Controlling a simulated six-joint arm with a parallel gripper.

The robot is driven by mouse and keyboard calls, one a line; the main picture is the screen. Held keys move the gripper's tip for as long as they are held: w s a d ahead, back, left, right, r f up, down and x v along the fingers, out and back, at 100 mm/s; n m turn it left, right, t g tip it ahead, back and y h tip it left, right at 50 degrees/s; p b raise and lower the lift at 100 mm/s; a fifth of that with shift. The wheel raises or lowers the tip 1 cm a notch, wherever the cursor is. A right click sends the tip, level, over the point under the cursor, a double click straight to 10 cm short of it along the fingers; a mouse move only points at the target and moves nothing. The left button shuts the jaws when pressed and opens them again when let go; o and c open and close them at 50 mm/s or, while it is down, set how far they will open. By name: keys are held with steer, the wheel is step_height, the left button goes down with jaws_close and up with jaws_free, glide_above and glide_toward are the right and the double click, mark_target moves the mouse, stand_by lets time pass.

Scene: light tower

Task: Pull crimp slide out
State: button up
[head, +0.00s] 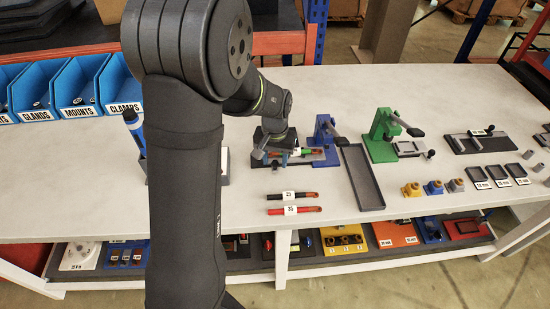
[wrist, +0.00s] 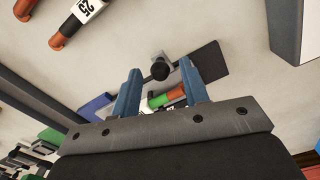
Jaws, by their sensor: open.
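The crimp slide has a round black knob (wrist: 160,70) on a small grey block, with a dark plate beside it. In the wrist view the knob appears between the tips of my gripper (wrist: 160,75), whose two blue-grey fingers are apart. I cannot tell how deep the knob sits between them. A cable piece with green and orange-red parts (wrist: 163,99) shows behind the fingers. In the head view my gripper (head: 268,153) is at the left end of the blue crimp press (head: 325,130) and hides the knob. The cable piece (head: 309,152) lies on the slide there.
Two labelled cables (head: 292,210) lie on the table in front of the press. A long dark tray (head: 363,178) stands to its right, then a green press (head: 384,140). Blue bins (head: 82,88) line the back left. The front left tabletop is clear.

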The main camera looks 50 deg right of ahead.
jaws_close()
steer(key=shift+w+a, duration=1.55)
steer(key=shift+w, duration=0.05)
jaws_free()
step_height(320, 180, up, 17)
steer(key=shift+r, duration=0.2)
